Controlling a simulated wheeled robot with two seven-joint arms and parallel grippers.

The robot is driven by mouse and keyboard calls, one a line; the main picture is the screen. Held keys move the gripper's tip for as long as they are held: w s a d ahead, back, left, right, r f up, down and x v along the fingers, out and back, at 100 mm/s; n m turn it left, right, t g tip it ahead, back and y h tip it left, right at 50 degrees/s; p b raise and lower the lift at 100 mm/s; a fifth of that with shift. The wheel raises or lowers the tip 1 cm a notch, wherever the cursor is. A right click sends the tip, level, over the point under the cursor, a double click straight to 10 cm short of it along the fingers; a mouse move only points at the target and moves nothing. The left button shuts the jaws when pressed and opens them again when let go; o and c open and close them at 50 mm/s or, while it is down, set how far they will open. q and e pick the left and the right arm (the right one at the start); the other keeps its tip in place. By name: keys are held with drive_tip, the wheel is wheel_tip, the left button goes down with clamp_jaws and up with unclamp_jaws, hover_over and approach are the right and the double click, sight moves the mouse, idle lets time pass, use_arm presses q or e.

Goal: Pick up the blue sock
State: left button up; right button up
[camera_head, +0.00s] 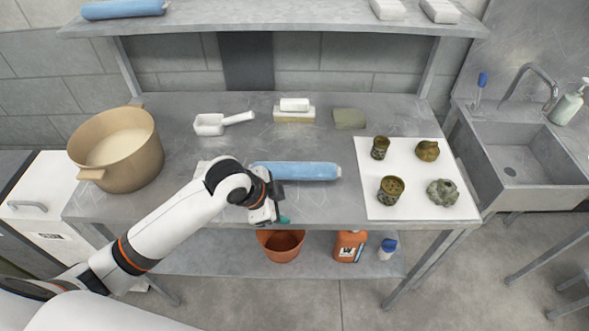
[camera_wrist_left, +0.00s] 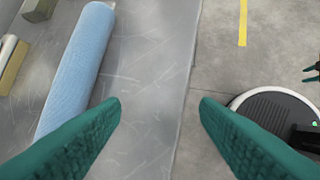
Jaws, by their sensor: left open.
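A long light-blue padded roll, the blue sock (camera_head: 297,171), lies on its side across the grey metal table near the front middle. It also shows at the upper left of the left wrist view (camera_wrist_left: 78,65). My left gripper (camera_head: 284,219) is open and empty at the table's front edge, just in front of the sock's left part. In the left wrist view its teal fingers (camera_wrist_left: 160,103) are spread over bare tabletop and edge, with the sock beyond the left finger, not between them. What looks like my right gripper (camera_wrist_left: 312,73) shows small at the right edge there.
A tan pot (camera_head: 117,150) stands at the left. A white scoop (camera_head: 222,122), white-topped block (camera_head: 294,110) and green-grey pad (camera_head: 349,118) lie behind the sock. A white mat (camera_head: 404,209) with several grimy parts is right. Another blue roll (camera_head: 123,9) is on the upper shelf.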

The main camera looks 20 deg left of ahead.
sight(289, 168)
use_arm(q)
drive_tip(key=w+a+r+m, duration=0.3)
drive_tip(key=w+a+r, duration=0.3)
drive_tip(key=w+r, duration=0.15)
drive_tip(key=p+x, duration=0.1)
drive_tip(key=x, duration=0.6)
drive_tip(key=shift+w, duration=0.15)
drive_tip(key=shift+w+d+f+p, duration=0.3)
drive_tip(key=shift+w+f+p, duration=0.05)
drive_tip(key=shift+f+p, duration=0.15)
drive_tip(key=p+x, duration=0.1)
drive_tip(key=x, duration=0.2)
drive_tip(key=shift+w+d, duration=0.2)
drive_tip(key=shift+w+d+f, duration=0.1)
drive_tip(key=shift+w+f, duration=0.05)
drive_tip(key=shift+f, duration=0.25)
drive_tip(key=c, duration=0.8)
